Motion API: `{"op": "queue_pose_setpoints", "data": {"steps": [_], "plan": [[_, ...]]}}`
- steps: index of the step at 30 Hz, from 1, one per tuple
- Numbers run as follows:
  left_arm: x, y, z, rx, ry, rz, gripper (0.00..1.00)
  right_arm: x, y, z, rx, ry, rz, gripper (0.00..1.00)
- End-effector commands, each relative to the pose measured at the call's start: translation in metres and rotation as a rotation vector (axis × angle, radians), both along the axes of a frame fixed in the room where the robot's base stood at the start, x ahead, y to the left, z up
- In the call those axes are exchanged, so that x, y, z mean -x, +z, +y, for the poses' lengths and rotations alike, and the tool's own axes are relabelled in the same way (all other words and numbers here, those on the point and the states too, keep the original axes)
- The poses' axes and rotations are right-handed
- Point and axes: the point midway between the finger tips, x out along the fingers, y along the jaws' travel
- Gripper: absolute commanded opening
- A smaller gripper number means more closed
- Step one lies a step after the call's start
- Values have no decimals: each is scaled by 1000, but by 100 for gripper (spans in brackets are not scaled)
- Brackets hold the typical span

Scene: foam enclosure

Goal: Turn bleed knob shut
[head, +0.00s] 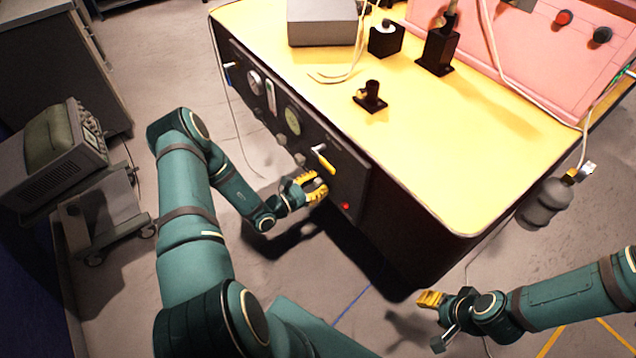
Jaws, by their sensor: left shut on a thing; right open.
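The black front panel (262,112) of the yellow-topped bench carries gauges, small grey knobs and a yellow-handled lever (324,160). My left gripper (314,187) is at the panel's lower right part, below the lever. Its yellow fingers are shut on a small grey knob (318,183), mostly hidden between them; I take it for the bleed knob, but no label is readable. Two other grey knobs (299,159) sit up and left of the gripper, clear of it. My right gripper (436,320) is open and empty, above the floor right of the bench's near corner.
A red light (346,206) glows on the panel right of my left gripper. The yellow bench top (440,140) holds black fittings, cables and a grey box (322,22). A cart with an instrument (62,150) stands left.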

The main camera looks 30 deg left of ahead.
Motion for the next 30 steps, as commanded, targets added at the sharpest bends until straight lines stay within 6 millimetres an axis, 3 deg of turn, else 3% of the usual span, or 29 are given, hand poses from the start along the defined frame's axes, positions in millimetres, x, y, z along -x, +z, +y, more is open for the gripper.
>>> {"op": "queue_pose_setpoints", "data": {"steps": [30], "plan": [[-1, 1, 1, -776, 2, -320, 0, 5, 26, 1, -3, 2, 12, 47]]}}
